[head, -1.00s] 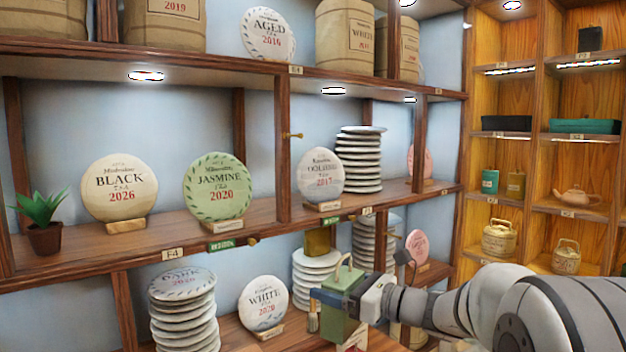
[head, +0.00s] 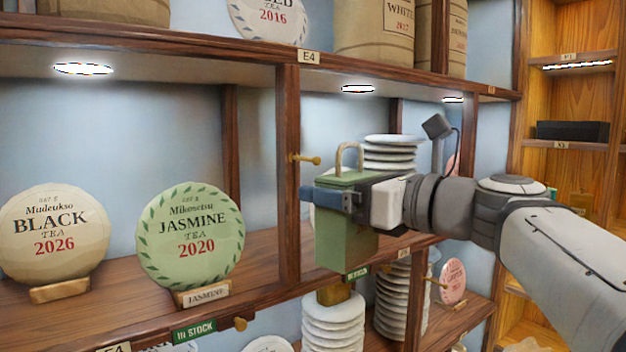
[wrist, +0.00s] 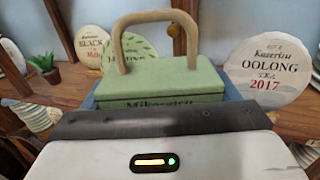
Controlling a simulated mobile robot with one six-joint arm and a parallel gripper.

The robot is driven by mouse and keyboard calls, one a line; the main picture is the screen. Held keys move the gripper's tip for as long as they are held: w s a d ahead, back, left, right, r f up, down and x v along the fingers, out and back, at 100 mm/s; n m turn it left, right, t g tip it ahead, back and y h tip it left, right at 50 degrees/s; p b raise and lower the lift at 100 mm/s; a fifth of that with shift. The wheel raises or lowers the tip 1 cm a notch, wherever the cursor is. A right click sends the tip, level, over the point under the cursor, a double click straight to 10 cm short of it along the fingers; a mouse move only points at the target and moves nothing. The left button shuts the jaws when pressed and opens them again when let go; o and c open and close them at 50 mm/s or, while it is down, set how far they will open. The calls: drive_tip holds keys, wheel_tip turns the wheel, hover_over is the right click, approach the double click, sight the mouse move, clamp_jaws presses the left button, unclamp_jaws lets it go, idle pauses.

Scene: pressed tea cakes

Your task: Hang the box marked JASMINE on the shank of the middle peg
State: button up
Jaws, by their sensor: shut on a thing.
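The green box (head: 345,245) with a tan loop handle (head: 348,157) hangs upright in my gripper (head: 338,200), which is shut on it. In the wrist view the box (wrist: 160,78) shows part of a printed name; the rest of its label is hidden. A brass peg (head: 306,160) sticks out of the upright between two bays, just left of the handle and at about its height; the two look apart. Other brass pegs show lower, one at the lower left (head: 240,323) and one at the lower right (head: 438,284).
A round green JASMINE tea cake (head: 190,235) and a BLACK one (head: 52,235) stand on the shelf left of the upright (head: 289,190). Stacked cakes (head: 388,152) and an OOLONG cake (wrist: 268,72) stand behind the box. The shelf board above (head: 200,75) limits height.

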sight(288, 188)
drive_tip(key=shift+w+a+f+b, duration=0.15)
drive_tip(key=shift+w+a+f, duration=0.15)
drive_tip(key=shift+w+a, duration=0.8)
drive_tip(key=shift+w+a+f+b, duration=0.25)
drive_tip(key=shift+w+a, duration=0.5)
drive_tip(key=shift+w, duration=0.8)
drive_tip(key=shift+w+a+f+b, duration=0.1)
drive_tip(key=shift+w+a+f, duration=0.25)
drive_tip(key=shift+w+a, duration=0.75)
drive_tip(key=shift+w+d, duration=0.15)
drive_tip(key=shift+w, duration=0.05)
drive_tip(key=o, duration=0.9)
drive_tip(key=shift+o, duration=0.2)
drive_tip(key=shift+d, duration=0.15)
